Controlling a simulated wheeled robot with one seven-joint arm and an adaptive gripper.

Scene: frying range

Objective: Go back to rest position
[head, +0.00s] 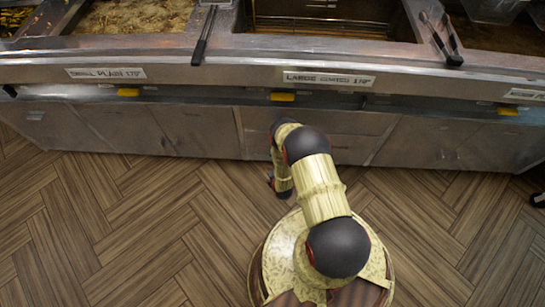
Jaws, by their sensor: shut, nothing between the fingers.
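My arm (322,190) rises from my round base (262,262) and folds over at a dark elbow in front of the fryer counter. Its far part hangs down to a dark joint (283,190) above the floor. I make out no gripper fingers there; my gripper is hidden or out of the picture. No held object shows.
The metal fryer counter (205,75) spans the top, with a frying well (330,28) in the middle. A dark-handled tool (204,38) and tongs (440,40) lie across its rim. Cabinet doors (190,130) stand below.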

